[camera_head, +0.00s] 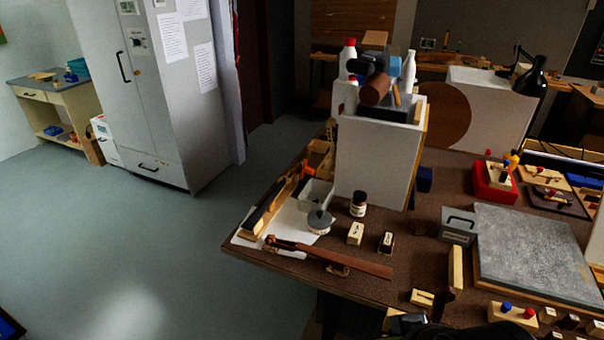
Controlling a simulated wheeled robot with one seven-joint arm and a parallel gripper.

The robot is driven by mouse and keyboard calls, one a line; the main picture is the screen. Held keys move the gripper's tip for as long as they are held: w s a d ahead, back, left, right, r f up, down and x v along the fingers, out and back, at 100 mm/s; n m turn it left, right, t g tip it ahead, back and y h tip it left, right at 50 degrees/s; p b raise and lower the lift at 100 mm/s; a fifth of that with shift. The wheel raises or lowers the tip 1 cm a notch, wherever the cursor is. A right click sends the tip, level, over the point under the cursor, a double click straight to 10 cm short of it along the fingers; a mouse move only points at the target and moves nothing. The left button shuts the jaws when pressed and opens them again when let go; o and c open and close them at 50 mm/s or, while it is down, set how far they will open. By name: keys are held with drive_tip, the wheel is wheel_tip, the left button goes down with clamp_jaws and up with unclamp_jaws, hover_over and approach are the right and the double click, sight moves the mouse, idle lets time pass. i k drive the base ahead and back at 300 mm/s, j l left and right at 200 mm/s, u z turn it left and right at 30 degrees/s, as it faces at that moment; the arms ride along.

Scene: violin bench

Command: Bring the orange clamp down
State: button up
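On top of the box (375,160), mallets and hammers with brown, black and blue heads (377,88) stick up beside bottles. My gripper cannot be made out in this view. A dark rounded shape is cut off at the bottom edge, and I cannot tell what it is.
The brown bench (290,255) holds a violin neck (345,262), jars, small blocks, a grey stone slab (530,248) and a red tool holder (494,182). A black lamp (532,78) stands behind. A grey cabinet (165,90) is at left. The floor between is clear.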

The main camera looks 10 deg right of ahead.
sight(307, 169)
drive_tip(key=i+j, duration=1.8)
drive_tip(key=i+j+z, duration=0.05)
